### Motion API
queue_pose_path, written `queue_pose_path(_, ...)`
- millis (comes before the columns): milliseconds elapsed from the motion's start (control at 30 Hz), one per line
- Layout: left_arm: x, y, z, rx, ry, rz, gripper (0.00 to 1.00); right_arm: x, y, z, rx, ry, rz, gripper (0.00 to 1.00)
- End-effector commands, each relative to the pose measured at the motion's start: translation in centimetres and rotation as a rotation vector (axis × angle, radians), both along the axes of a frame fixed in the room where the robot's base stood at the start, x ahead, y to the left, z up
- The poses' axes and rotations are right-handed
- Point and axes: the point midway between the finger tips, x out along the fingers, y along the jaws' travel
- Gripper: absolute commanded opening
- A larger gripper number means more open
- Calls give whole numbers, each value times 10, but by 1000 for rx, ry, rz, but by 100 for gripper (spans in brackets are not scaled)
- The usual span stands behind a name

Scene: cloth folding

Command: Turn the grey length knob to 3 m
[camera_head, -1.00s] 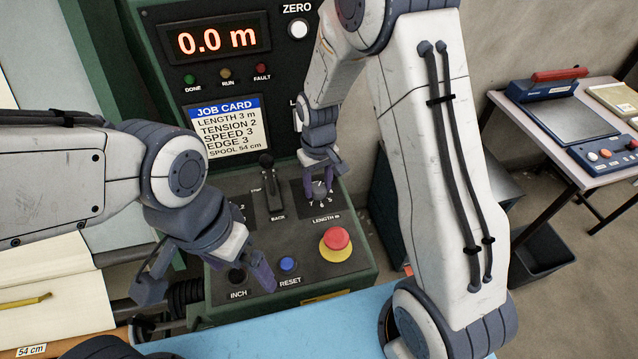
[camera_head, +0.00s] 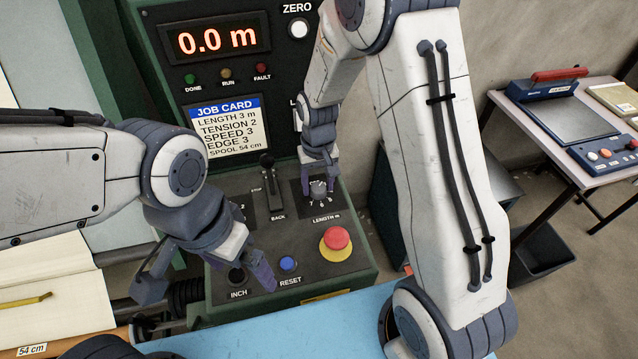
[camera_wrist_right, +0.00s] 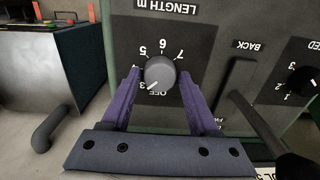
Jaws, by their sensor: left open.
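The grey length knob (camera_head: 318,188) is on the panel above the LENGTH m label. In the right wrist view, which shows the panel upside down, the knob (camera_wrist_right: 161,72) has a white pointer line aimed at the 3. My right gripper (camera_head: 320,190) is at the knob. Its purple fingers (camera_wrist_right: 160,76) stand on either side, with narrow gaps to the knob, so it looks open. My left gripper (camera_head: 207,282) is open and empty near the INCH button. The display (camera_head: 217,39) reads 0.0 m, and the job card (camera_head: 227,128) says LENGTH 3 m.
A lever (camera_head: 268,182) stands left of the length dial. A red stop button (camera_head: 336,240), a blue RESET button (camera_head: 288,264) and a dark INCH button (camera_head: 237,276) are below. A white ZERO button (camera_head: 298,28) is above. A side table (camera_head: 570,130) stands at the right.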

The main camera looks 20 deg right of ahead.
Motion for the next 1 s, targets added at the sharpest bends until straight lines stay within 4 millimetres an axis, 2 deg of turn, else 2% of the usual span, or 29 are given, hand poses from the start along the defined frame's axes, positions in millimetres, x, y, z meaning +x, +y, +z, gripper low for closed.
queue_pose_path(333, 0, 0, 0, 0, 0, 0, 100, -1, 0, 0, 0, 3, 1, 81)
queue_pose_path(467, 0, 0, -3, 0, 0, 0, 100, 0, 0, 9, 0, 0, 1, 81)
queue_pose_path(800, 0, 0, -13, 0, 0, -1, 100, 1, 0, 73, 1, -4, 1, 81)
queue_pose_path(1000, 0, 0, -16, 0, 0, -1, 100, 0, 0, 98, 0, 0, 0, 81)
